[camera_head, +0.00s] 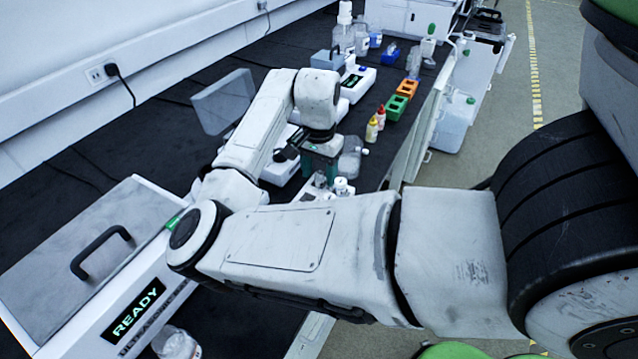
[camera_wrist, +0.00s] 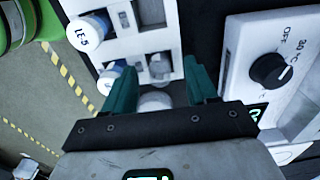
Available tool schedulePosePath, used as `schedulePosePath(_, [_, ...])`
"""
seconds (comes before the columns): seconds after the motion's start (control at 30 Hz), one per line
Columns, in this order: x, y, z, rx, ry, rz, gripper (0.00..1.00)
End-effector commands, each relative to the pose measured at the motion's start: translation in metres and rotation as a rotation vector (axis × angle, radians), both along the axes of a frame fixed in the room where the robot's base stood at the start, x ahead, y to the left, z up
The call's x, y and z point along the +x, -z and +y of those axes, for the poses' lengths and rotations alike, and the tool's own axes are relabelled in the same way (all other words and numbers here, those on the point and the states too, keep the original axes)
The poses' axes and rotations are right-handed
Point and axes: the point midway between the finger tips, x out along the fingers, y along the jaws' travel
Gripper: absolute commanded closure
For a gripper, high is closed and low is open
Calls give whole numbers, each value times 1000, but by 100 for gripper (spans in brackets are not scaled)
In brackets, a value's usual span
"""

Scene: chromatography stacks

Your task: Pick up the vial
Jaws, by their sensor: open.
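My gripper (camera_wrist: 160,70) is open, with its two green fingers apart over a white rack in the wrist view. A pale round top (camera_wrist: 155,101) lies between the fingers, partly hidden by the gripper body. A clear-grey round item (camera_wrist: 160,66) sits just beyond it, near the fingertips. In the head view my gripper (camera_head: 321,160) points down above the small rack, where a white-capped vial (camera_head: 341,185) shows. I cannot tell which vial is meant.
A white device with a black dial (camera_wrist: 271,70) stands close to the right of my gripper. A large box reading READY (camera_head: 138,308) is at the left. Yellow and red-capped bottles (camera_head: 372,130) and green and orange racks (camera_head: 397,107) stand farther along the dark bench.

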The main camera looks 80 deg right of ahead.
Motion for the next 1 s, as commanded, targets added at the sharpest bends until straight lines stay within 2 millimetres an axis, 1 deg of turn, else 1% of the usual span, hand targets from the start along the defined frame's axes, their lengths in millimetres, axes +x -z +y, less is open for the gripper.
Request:
schedulePosePath(0.2, [0, 0, 0, 0, 0, 0, 44])
schedulePosePath(0.8, [0, 0, 0, -1, 0, -1, 100])
schedulePosePath(1.0, [0, 0, 0, -1, 0, -1, 100])
